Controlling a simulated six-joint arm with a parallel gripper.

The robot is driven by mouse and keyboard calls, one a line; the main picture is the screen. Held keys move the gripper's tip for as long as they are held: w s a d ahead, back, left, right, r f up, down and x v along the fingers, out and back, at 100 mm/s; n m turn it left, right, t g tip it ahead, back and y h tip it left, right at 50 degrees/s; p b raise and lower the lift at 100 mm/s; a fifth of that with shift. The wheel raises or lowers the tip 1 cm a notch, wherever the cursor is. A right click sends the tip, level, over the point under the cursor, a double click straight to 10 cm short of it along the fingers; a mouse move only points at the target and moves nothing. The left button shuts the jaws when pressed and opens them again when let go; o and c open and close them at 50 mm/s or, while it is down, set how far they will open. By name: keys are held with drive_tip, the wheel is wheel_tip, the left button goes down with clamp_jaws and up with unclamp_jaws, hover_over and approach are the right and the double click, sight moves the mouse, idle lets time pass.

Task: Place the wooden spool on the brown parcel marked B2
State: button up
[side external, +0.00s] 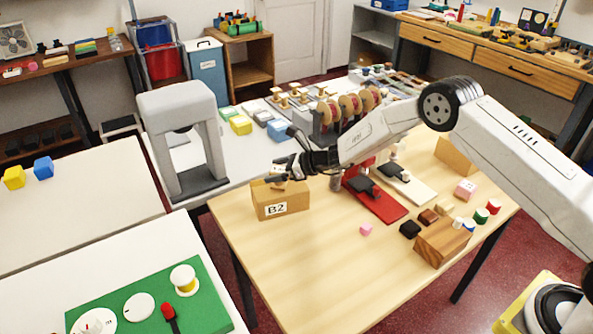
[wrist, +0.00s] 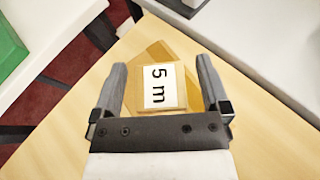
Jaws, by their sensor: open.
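The brown parcel (side external: 293,203) marked B2 stands at the left corner of the wooden table. It also shows, turned at an angle, in the wrist view (wrist: 153,51). A light wooden piece with a white "5 m" label, seemingly the wooden spool (wrist: 181,97), sits over the parcel's top, apparently resting on it. In the side view it is small and partly hidden by my fingers. My gripper (side external: 284,173) is right above the parcel. In the wrist view my gripper (wrist: 160,64) is open, one finger on each side of the spool, with a gap on both sides.
A red stand (side external: 378,204) and a striped wooden block (side external: 441,243) are to the right on the table. A grey arch-shaped machine (side external: 178,100) stands behind left. The table's front is clear.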

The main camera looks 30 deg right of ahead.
drive_tip(key=v, duration=1)
drive_tip(key=shift+s+d, duration=0.3)
drive_tip(key=shift+a, duration=0.1)
drive_tip(key=s+d+r+n+g+h, duration=0.1)
drive_tip(key=s+r+n+g+h, duration=0.1)
drive_tip(key=s+n, duration=0.7)
drive_tip(key=s+d+r+n+g+h, duration=0.2)
drive_tip(key=s+n+h, duration=0.2)
drive_tip(key=s+n, duration=0.5)
drive_tip(key=s+d+r+n+g+h, duration=0.2)
drive_tip(key=s+n+h, duration=0.1)
drive_tip(key=s+n, duration=0.6)
drive_tip(key=s, duration=0.3)
drive_tip(key=shift+s+d+g, duration=0.25)
drive_tip(key=shift+s+g, duration=0.1)
drive_tip(key=shift+g, duration=0.05)
